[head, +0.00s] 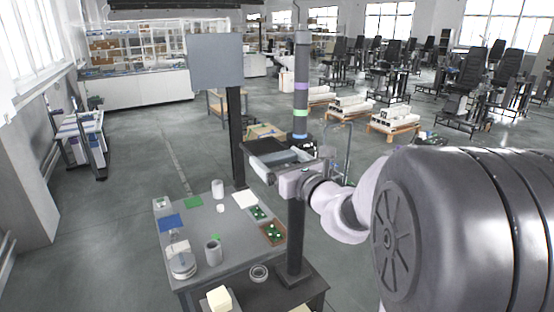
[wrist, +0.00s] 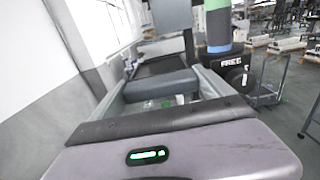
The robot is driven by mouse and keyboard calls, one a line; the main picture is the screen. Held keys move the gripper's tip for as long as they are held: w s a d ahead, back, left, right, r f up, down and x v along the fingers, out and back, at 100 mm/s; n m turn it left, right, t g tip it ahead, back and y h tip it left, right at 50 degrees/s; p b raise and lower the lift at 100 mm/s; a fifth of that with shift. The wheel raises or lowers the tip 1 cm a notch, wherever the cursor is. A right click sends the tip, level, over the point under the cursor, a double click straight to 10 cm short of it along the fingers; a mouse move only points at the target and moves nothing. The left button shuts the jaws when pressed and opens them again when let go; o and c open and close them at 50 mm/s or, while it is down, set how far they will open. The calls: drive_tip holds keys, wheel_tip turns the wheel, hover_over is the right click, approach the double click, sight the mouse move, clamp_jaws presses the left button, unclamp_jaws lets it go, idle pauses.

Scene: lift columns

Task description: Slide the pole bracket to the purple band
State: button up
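The pole (head: 302,60) carries a purple band (head: 301,86) high up, a green band (head: 300,113) below it and a blue band (head: 300,135) lowest. The green band (wrist: 218,28) and blue band (wrist: 219,48) also show in the wrist view. The pole bracket's black collar (head: 303,146) sits around the pole just under the blue band. In the wrist view the collar (wrist: 228,70) reads "FREE" beside a round knob. A grey bar (wrist: 158,86) of the bracket fills the gap between the fingers of my gripper (wrist: 160,88), which appears shut on it.
A dark flat tray (head: 262,147) extends left of the collar. A black post with a grey panel (head: 216,60) stands close behind on the left. Below is a grey table (head: 235,240) with cups, cards and a small scale. The pole above the collar looks clear.

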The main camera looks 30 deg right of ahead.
drive_tip(key=c, duration=0.6)
wheel_tip(320, 180, up, 14)
drive_tip(key=p, duration=1)
drive_tip(key=shift+r, duration=0.2)
drive_tip(key=shift+c, duration=0.2)
drive_tip(key=o, duration=1.8)
drive_tip(key=shift+f, duration=0.1)
drive_tip(key=s, duration=1.7)
drive_tip(key=shift+s+d, duration=0.25)
